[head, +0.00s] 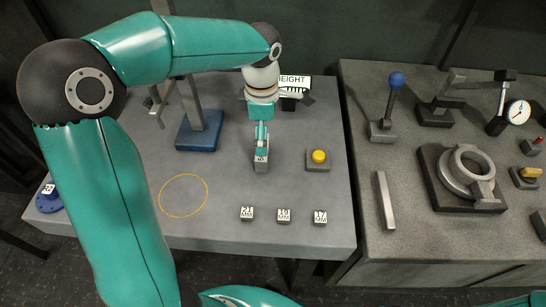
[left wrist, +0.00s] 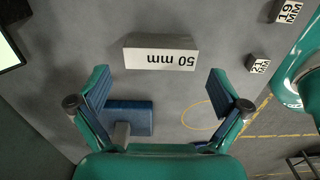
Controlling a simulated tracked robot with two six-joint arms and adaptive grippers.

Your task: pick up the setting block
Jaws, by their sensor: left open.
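The setting block is a grey block with a white face marked "50 mm" (left wrist: 160,58). In the left wrist view it stands ahead of the open jaws, apart from both fingers. In the head view the block (head: 261,166) is on the left grey table, partly hidden by my left gripper (head: 262,136). My left gripper, also in the left wrist view (left wrist: 160,95), is open, with nothing between its fingers. My right gripper is not in view.
Small blocks marked 21 (head: 247,213), 19 (head: 284,215) and 17 (head: 320,216) sit near the front edge. A yellow button (head: 319,157) is to the right. A blue-based stand (head: 200,132) is to the left. A yellow circle (head: 183,174) marks bare table.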

